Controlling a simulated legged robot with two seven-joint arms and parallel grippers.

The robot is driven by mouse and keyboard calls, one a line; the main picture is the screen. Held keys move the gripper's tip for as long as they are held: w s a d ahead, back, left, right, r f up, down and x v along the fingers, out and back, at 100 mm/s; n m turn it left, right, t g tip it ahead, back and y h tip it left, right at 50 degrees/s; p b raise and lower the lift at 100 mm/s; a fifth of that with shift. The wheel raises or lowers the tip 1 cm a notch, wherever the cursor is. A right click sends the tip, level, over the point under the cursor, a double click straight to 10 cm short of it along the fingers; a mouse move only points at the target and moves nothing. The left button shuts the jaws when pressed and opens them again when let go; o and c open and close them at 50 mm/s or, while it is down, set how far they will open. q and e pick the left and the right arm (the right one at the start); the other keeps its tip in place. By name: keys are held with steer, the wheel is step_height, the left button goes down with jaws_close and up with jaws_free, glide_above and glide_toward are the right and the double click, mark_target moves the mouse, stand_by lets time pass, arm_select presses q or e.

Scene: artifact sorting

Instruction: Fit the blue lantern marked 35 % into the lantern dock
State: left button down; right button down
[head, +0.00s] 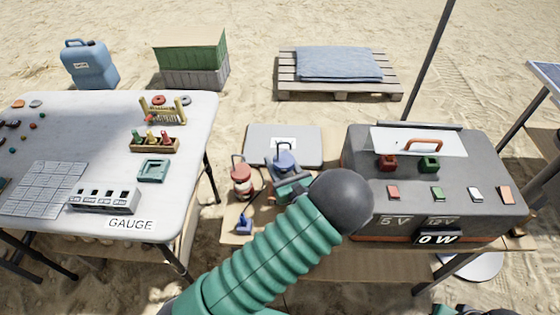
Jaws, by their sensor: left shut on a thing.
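A blue lantern (284,160) with a thin wire handle stands out at the middle of the head view, in front of a grey flat case. My left gripper (284,186) is shut on the blue lantern at its lower part. My green left arm and its dark round joint hide part of the area to the right. The lantern's marking is too small to read. I cannot tell which thing is the lantern dock. My right gripper does not show.
A red lantern (241,178) stands close left of the blue one, and a small blue object (244,225) lies in front. The grey case (260,142) has a white label. A dark power box (470,190) stands right. A white table (110,105) stands left.

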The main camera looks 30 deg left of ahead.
arm_select(q)
steer(key=shift+d, duration=0.2)
steer(key=shift+d+r, duration=0.15)
stand_by(0.3)
steer(key=shift+p, duration=0.65)
stand_by(0.4)
steer(key=shift+f+b, duration=1.2)
steer(key=shift+f, duration=0.9)
steer(key=c, duration=0.6)
jaws_free()
